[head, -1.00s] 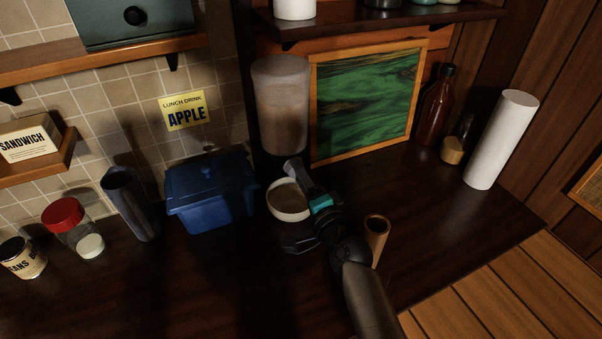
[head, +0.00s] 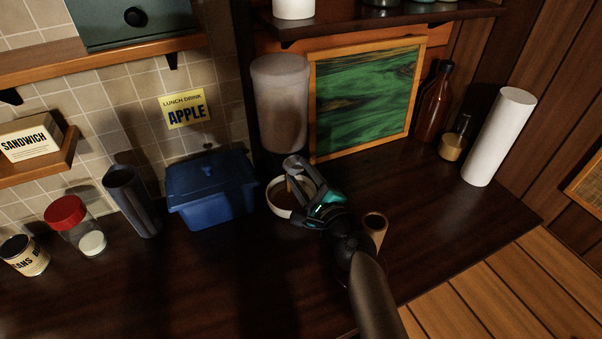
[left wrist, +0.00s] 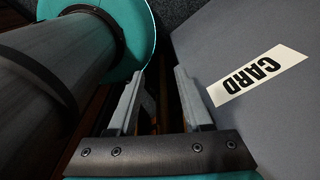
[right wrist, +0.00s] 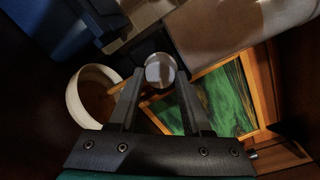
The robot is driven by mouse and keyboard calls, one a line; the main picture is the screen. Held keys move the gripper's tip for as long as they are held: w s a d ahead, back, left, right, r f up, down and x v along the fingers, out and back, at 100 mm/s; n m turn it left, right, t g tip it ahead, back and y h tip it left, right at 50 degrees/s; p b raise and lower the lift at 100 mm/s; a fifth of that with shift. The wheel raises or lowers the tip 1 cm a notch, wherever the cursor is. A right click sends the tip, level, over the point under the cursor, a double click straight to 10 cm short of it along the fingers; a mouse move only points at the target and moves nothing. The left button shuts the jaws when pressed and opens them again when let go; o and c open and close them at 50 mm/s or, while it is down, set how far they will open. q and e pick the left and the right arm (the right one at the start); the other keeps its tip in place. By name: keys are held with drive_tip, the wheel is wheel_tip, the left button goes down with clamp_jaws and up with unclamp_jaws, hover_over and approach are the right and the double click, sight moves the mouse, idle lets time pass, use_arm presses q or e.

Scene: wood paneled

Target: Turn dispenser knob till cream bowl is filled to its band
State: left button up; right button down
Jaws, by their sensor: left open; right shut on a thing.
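The dispenser (head: 280,103) is a tall, pale, translucent cylinder against the back wall. Its round, light knob (right wrist: 160,71) sits between my right fingertips in the right wrist view. My right gripper (head: 292,168) is shut on the knob, just below the cylinder. The cream bowl (head: 272,204) stands upright on the counter beneath, partly hidden by the gripper. Its inside (right wrist: 98,101) looks brown; the fill level and band cannot be made out. My left gripper (left wrist: 158,78) is open and empty, seen only in the left wrist view.
A blue lidded box (head: 210,190) stands close left of the bowl. A tan cup (head: 375,228) is close to my right forearm. A framed green picture (head: 365,95) leans behind. The counter's front left is clear. A card sign (left wrist: 258,75) shows near my left gripper.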

drive_tip(key=shift+m, duration=0.7)
drive_tip(key=shift+c, duration=1.7)
unclamp_jaws()
